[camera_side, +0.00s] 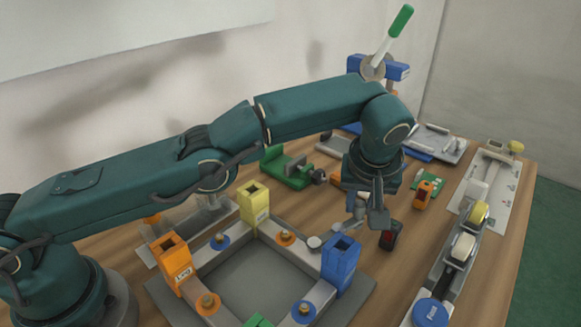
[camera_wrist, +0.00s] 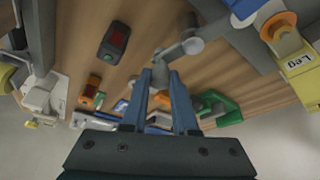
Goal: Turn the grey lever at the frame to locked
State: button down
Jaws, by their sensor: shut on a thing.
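The grey lever (camera_side: 315,242) sits at the right-hand side of the square grey frame (camera_side: 205,248), near the blue post (camera_side: 340,262). In the wrist view the lever (camera_wrist: 180,49) runs from a round grey hub beside the frame to my fingertips. My gripper (camera_side: 366,220) points down just beyond the blue post. In the wrist view my gripper (camera_wrist: 160,72) has its fingers closed in around the lever's outer end. The fingers partly hide that end, and any lock marking is too small to read.
A dark box with a red top (camera_side: 390,236) stands close right of my gripper. An orange device (camera_side: 425,192) lies farther right. A green vise-like block (camera_side: 290,168) stands behind. A grey rail with rollers (camera_side: 462,247) runs along the right. Some bare wood lies between them.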

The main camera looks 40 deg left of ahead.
dwell(0.4)
jog(key=c, duration=0.7)
grip_release()
jog(key=shift+d+m, duration=0.15)
jog(key=shift+m, duration=0.15)
